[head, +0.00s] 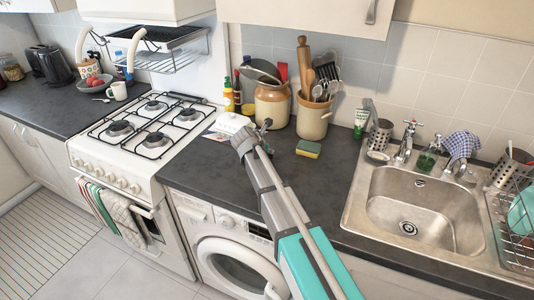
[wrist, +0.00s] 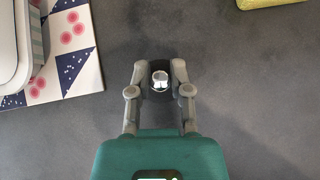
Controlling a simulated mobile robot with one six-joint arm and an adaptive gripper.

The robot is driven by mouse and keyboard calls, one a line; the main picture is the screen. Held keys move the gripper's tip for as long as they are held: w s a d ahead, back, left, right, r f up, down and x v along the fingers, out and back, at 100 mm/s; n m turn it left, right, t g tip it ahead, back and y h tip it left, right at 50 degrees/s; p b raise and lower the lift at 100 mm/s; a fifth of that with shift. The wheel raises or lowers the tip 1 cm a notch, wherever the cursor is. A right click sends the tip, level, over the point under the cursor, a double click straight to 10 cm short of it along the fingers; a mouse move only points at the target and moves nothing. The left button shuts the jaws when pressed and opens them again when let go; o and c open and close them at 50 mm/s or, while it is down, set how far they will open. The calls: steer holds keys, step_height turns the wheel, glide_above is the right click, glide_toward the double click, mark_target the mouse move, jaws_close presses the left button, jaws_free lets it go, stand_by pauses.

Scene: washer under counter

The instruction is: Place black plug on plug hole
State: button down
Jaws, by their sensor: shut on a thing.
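My gripper (wrist: 160,78) is shut on the black plug (wrist: 160,94), which has a shiny metal piece on top, in the wrist view. In the head view my gripper (head: 261,132) is over the dark counter, left of the sink and in front of the pots; the plug is too small there to tell clearly. The plug hole (head: 408,227) is a round metal drain in the bottom of the steel sink (head: 385,205), at the right of the head view. It is uncovered and well to the right of my gripper.
A yellow-green sponge (head: 308,149) lies right of my gripper. A white dish (head: 229,122) stands left of it, on a patterned board (wrist: 78,45). A utensil pot (head: 313,118) stands behind. A tap (head: 404,145) and green bottle (head: 428,158) line the sink's back edge; a wire rack (head: 515,235) is at right.

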steer(key=shift+f, duration=0.2)
steer(key=c, duration=0.6)
jaws_free()
steer(key=shift+r, duration=0.1)
steer(key=shift+o, duration=0.2)
steer(key=shift+r, duration=0.2)
steer(key=shift+s+a+r+p, duration=0.2)
steer(key=shift+s+r+p, duration=0.15)
steer(key=shift+r+p, duration=0.15)
steer(key=p+v, duration=0.7)
steer(key=v, duration=0.3)
steer(key=shift+s+a, duration=0.2)
steer(key=shift+s, duration=0.05)
steer(key=shift+r, duration=0.15)
